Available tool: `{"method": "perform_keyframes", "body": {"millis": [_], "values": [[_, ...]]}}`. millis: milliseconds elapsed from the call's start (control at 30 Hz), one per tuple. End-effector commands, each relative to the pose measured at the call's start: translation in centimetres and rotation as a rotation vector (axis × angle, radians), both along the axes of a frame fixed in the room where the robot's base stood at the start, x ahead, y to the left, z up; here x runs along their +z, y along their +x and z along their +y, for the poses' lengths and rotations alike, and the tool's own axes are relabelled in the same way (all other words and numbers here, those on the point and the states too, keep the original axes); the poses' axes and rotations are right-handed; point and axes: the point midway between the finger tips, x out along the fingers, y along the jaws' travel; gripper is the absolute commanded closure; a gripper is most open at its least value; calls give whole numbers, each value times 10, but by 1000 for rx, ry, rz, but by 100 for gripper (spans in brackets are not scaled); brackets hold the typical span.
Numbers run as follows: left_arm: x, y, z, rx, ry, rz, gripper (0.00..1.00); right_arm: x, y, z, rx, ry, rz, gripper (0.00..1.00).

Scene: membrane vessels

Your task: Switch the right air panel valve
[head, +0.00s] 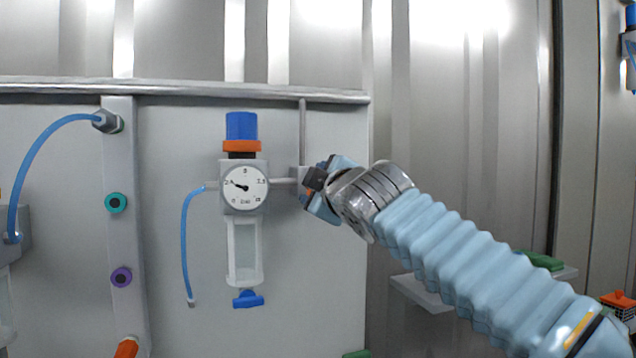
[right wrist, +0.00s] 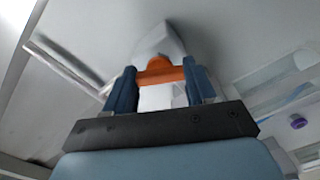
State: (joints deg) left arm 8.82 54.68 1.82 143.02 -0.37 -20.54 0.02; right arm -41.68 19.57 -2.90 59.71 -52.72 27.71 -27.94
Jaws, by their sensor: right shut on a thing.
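The right air panel valve has an orange handle (right wrist: 160,74) on a pale grey body (right wrist: 158,45), seen in the right wrist view. My right gripper (right wrist: 161,82) is shut on the orange handle, with one blue finger on each side of it. In the head view, my right gripper (head: 317,190) is at the grey valve block (head: 297,180), at the end of the short pipe right of the gauge. The gripper hides most of the handle there. My left gripper is in neither view.
A pressure gauge (head: 244,188) with a blue and orange knob (head: 241,132) above it is left of my gripper. A blue hose (head: 184,245) hangs beside it. A grey rail (head: 180,91) runs along the panel top. A shelf (head: 420,293) is below my right arm.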

Motion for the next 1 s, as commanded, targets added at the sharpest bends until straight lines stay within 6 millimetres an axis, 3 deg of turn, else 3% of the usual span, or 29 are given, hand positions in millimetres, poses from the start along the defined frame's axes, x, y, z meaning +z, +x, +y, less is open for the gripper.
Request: {"method": "perform_keyframes", "body": {"millis": [433, 1000], "values": [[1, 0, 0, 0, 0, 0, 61, -2, 0, 1, 1, -263, -81, 75], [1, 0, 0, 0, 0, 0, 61, -2, 1, 1, 0, -325, -101, 75]]}}
